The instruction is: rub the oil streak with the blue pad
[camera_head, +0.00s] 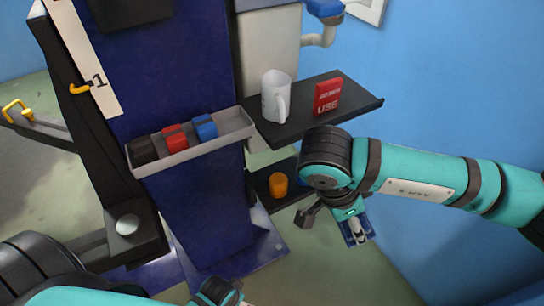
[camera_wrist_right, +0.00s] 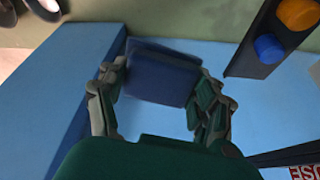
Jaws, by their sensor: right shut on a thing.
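My right gripper (camera_head: 356,232) hangs over the floor to the right of the shelves. It is shut on a flat, dark blue pad (camera_wrist_right: 160,78), seen between its fingers in the right wrist view. Part of the pad shows at the fingertips in the head view (camera_head: 347,233). My left gripper (camera_head: 222,296) is only partly in view at the bottom edge; its fingers cannot be made out. I cannot make out an oil streak in either view.
A grey tray (camera_head: 232,129) on the dark blue column (camera_head: 190,65) holds black, red and blue blocks. An orange cylinder (camera_head: 279,184) and a blue item (camera_wrist_right: 269,47) stand on the lower shelf.

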